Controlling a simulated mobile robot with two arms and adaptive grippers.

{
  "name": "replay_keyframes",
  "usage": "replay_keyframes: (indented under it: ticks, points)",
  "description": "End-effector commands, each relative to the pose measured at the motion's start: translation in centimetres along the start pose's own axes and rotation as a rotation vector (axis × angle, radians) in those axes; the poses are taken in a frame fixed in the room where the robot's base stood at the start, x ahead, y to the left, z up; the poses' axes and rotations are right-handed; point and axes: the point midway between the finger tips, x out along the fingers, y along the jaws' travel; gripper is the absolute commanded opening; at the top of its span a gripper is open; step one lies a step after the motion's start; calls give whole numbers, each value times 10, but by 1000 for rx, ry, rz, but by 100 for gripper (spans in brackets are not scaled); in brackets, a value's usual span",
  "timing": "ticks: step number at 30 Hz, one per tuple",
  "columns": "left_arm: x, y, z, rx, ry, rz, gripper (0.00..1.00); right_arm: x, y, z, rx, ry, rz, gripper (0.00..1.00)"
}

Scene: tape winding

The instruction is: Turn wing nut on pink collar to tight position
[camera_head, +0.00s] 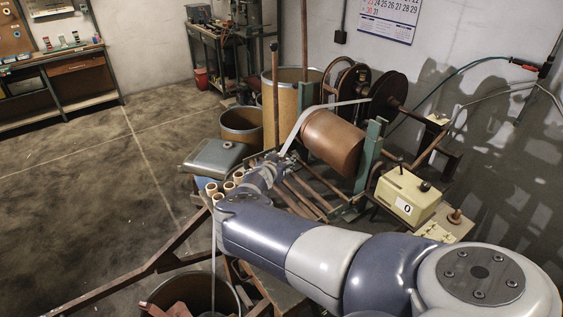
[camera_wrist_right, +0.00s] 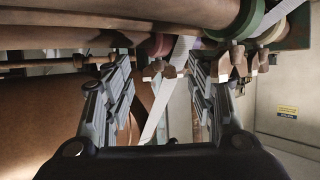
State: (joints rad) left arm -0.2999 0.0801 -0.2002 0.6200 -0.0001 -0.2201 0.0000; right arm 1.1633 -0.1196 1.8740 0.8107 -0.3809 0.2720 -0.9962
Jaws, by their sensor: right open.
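In the right wrist view, the pink collar (camera_wrist_right: 156,45) sits on a brown roller bar, partly hidden. A brown wing nut with pale tips (camera_wrist_right: 153,71) hangs below it. My right gripper (camera_wrist_right: 160,72) is open, with one finger to each side of this wing nut. No contact with it is visible. In the head view, my right gripper (camera_head: 276,163) is small, at the frame left of the brown drum (camera_head: 332,143). The collar and wing nut cannot be made out there. My left gripper is not in view.
A green collar (camera_wrist_right: 250,14) and a yellow collar (camera_wrist_right: 272,35) with more wing nuts (camera_wrist_right: 233,63) are right of the right finger. A white tape (camera_wrist_right: 165,100) runs down between my fingers. A cream counter box (camera_head: 408,196) stands right of the drum.

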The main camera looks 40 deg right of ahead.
Motion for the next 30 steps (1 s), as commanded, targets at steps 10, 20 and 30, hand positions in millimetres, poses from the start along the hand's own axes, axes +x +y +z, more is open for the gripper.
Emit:
replay_keyframes:
  ticks: [10, 20, 30]
  points:
    - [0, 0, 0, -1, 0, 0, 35, -9, -1, -22, 2, 1, 1, 51]
    - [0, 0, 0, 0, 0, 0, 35, -32, -1, -78, 3, 1, 1, 51]
    - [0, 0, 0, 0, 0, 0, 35, -38, -1, -92, -1, -1, -1, 51]
